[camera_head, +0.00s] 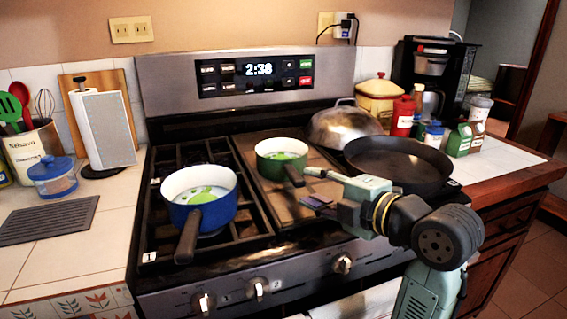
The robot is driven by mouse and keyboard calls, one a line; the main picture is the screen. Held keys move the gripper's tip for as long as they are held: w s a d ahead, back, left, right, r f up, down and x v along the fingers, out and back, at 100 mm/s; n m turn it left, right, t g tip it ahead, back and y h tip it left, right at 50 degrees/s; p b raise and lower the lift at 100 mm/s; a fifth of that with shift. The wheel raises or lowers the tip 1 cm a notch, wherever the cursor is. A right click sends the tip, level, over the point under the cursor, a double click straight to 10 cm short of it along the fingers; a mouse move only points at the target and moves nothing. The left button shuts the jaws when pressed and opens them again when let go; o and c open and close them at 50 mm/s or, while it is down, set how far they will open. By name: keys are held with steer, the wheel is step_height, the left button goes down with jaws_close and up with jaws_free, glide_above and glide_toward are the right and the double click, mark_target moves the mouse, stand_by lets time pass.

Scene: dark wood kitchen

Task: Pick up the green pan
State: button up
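The green pan (268,168) is small, with a white inside and green contents. It sits upright on a brown board on the stove, and its dark handle points toward the front right. My gripper (311,187) reaches in from the right, just right of the handle's end. Its two fingers look spread apart, one at the far side and one at the near side, with nothing seen between them. I cannot tell whether the far finger touches the handle.
A blue pan (218,209) with a dark handle stands on the left burner. A large black skillet (408,182) is behind my arm, and a metal dome lid (340,124) is at the back. Canisters and a coffee maker (430,75) stand at right.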

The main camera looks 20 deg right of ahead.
mark_target(299, 176)
steer(key=p+x, duration=0.2)
steer(key=x, duration=0.3)
steer(key=shift+w, duration=0.4)
steer(key=shift+c, duration=0.2)
jaws_close()
steer(key=shift+r, duration=0.1)
stand_by(0.3)
